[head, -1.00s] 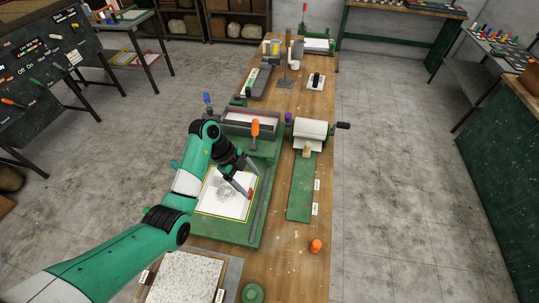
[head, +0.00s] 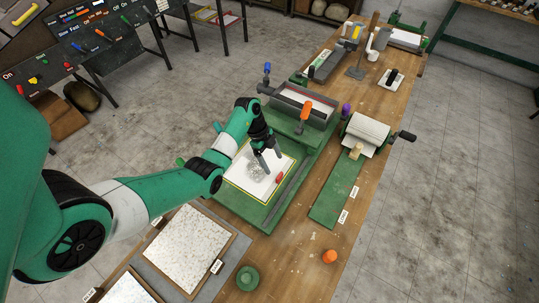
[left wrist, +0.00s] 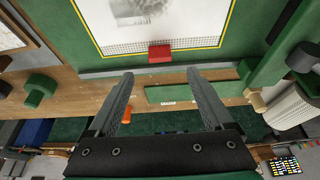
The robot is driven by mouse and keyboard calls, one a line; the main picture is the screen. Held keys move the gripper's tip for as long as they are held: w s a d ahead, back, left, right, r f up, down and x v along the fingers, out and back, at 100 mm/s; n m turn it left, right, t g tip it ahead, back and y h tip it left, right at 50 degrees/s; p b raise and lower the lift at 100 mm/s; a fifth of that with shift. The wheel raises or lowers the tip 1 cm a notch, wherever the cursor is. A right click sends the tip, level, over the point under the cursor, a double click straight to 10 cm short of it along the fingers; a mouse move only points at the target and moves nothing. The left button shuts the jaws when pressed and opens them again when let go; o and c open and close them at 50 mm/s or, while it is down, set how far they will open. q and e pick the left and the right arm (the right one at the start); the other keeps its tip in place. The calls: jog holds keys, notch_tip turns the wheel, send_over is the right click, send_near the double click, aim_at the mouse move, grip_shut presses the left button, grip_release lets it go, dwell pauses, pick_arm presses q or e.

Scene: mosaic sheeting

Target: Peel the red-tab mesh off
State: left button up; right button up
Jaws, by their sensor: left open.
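The white sheet (head: 246,178), yellow-edged with a grey print, lies on the green bed of the press (head: 259,213). Its red tab (head: 279,178) sits at the near right edge. In the left wrist view the red tab (left wrist: 160,53) lies on a band of dark mesh (left wrist: 190,43) along the sheet's edge. My left gripper (head: 271,162) is open and empty above the sheet, close to the tab. In the left wrist view its fingers (left wrist: 160,73) are spread wide, with the tab beyond and between their tips, not gripped. My right gripper is not in view.
An orange-handled lever (head: 305,110) and a roller frame stand behind the sheet. A green board (head: 336,190) and a white roller (head: 367,132) are to the right. Speckled panels (head: 187,246) lie at the front left. An orange piece (head: 330,256) lies on open wood.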

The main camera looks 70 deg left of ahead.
aim_at(279, 176)
pick_arm(q)
jog(key=b+x, duration=0.2)
jog(key=x, duration=0.6)
jog(key=shift+f, duration=0.1)
jog(key=shift+c, duration=0.2)
jog(key=c, duration=1.3)
grip_shut()
